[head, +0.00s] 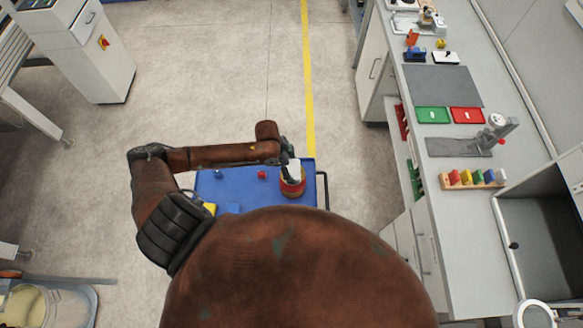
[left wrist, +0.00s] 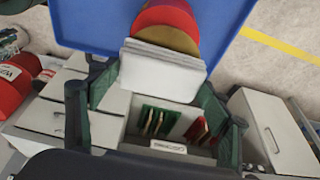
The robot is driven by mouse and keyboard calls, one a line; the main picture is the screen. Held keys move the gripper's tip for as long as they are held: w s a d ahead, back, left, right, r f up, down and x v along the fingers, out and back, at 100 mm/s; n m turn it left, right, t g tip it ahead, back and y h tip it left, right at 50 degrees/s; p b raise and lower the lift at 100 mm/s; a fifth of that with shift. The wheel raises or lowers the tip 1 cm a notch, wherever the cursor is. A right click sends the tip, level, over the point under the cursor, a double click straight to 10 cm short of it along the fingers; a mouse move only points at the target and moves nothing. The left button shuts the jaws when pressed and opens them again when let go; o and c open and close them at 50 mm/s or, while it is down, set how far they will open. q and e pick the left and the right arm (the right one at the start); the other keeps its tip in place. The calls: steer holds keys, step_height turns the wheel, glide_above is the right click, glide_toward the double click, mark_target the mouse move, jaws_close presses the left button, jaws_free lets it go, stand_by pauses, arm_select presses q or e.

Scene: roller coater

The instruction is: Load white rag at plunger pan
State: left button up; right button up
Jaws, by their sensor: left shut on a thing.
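My left gripper (head: 287,152) is over the far right part of a blue tray-like top (head: 225,182). It is shut on the white rag (head: 293,169), a folded stack whose layered edge shows between the dark green fingers in the left wrist view (left wrist: 163,70). The plunger pan (head: 292,189), a round red container with a yellow band, stands on the blue top. In the left wrist view the pan (left wrist: 166,18) is right beside the rag and partly hidden by it. I cannot tell whether the rag touches the pan. My right gripper is not in view.
Small red (head: 262,174) and blue pieces lie on the blue top. A long counter (head: 455,210) on the right carries a grey mat (head: 442,86), green and red trays, and a row of coloured blocks. A white cabinet (head: 95,55) stands at the far left. The floor between is clear.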

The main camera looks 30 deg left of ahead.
mark_target(291, 169)
arm_select(q)
steer(key=shift+f, duration=0.45)
stand_by(0.3)
steer(key=shift+f+b, duration=0.3)
steer(key=shift+f, duration=0.15)
stand_by(0.3)
steer(key=shift+f, duration=0.1)
stand_by(0.7)
step_height(291, 169, up, 5)
steer(key=p, duration=0.5)
steer(key=shift+r, duration=1.05)
